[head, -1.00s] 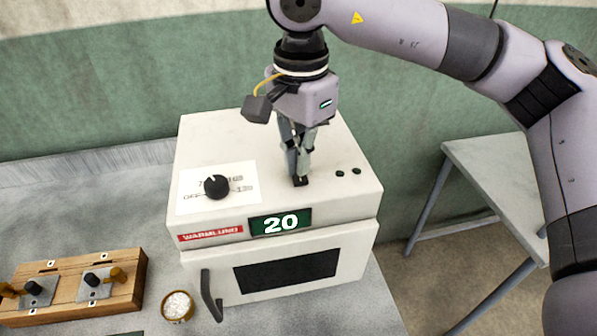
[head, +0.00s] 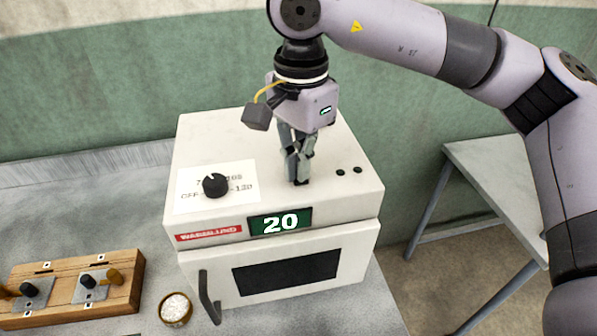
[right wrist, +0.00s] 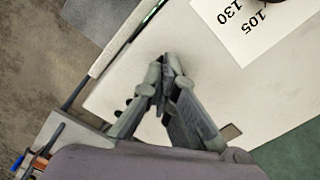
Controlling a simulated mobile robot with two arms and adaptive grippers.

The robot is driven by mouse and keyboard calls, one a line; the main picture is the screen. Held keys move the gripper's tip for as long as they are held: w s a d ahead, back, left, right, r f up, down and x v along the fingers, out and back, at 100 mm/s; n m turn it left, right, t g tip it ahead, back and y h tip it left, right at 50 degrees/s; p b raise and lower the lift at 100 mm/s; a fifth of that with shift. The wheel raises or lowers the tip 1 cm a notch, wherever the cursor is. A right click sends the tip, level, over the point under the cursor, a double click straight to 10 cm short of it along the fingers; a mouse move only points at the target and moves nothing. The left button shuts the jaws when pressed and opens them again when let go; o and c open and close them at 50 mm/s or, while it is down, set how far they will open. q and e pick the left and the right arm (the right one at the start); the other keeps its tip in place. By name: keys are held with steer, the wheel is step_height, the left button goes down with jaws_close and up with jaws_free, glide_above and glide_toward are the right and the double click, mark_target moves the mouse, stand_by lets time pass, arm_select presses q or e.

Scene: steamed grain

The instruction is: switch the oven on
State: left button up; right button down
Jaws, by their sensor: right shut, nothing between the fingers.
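The white oven (head: 225,140) stands on the grey bench, its display (head: 280,222) reading 20. A black knob (head: 215,185) sits on a printed dial card (head: 243,190) on its sloped top; the card also shows in the right wrist view (right wrist: 245,35). My right gripper (head: 299,181) is shut and empty, pointing down with its tips at the oven top, above the display. The tips hide the spot below them, so I cannot tell whether they touch a switch there. The right wrist view shows its fingers (right wrist: 167,62) together over the white top. My left gripper is out of view.
Two small black buttons (head: 349,171) lie right of the fingertips. The oven door has a dark handle (head: 209,297) at its left. A small bowl of white grains (head: 175,308) and a wooden block with knobs (head: 122,303) stand left. A side table (head: 490,165) is at right.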

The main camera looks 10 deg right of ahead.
steer(key=shift+f, duration=0.4)
steer(key=shift+r+p, duration=1.9)
steer(key=shift+r, duration=1.7)
steer(key=shift+f, duration=0.1)
